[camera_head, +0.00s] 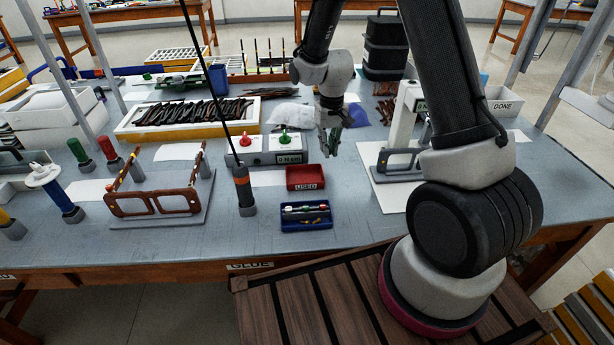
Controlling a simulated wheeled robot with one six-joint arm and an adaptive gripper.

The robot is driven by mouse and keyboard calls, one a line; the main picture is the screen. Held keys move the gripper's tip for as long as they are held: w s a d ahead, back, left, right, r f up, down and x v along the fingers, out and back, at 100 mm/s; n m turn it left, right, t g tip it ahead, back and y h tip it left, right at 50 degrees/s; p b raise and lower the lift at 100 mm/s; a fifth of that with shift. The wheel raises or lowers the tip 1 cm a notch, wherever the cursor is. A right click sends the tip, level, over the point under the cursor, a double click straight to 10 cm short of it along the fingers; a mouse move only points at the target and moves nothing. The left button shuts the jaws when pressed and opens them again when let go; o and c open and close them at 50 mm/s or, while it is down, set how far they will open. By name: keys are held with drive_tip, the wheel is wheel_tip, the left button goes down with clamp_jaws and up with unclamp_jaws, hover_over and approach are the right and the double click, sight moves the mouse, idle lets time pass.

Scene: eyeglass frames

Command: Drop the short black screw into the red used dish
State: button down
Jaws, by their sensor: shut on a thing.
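The red dish (305,178) labelled USED sits on the grey bench near its front middle, and no screw shows in it. My gripper (331,150) points down above the bench, behind and to the right of the red dish. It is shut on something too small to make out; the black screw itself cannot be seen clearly. A blue tray (306,225) with small coloured parts stands just in front of the red dish.
A white-and-grey unit with red and green knobs (265,149) stands behind the dish. A dark upright tool with an orange band (243,190) is to its left. A white fixture (394,150) stands right of my gripper.

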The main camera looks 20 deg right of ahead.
drive_tip(key=shift+a+r, duration=0.3)
drive_tip(key=shift+a, duration=0.3)
drive_tip(key=a+n, duration=0.1)
drive_tip(key=a+r+n, duration=0.2)
drive_tip(key=shift+s+a, duration=0.3)
drive_tip(key=s+a+r+n, duration=0.1)
drive_tip(key=a+n, duration=0.1)
drive_tip(key=n, duration=1.5)
hover_over(310, 177)
drive_tip(key=shift+s+f, duration=0.1)
drive_tip(key=shift+f, duration=2.65)
drive_tip(key=c, duration=1.4)
unclamp_jaws()
drive_tip(key=shift+c, duration=0.2)
drive_tip(key=shift+r, duration=0.1)
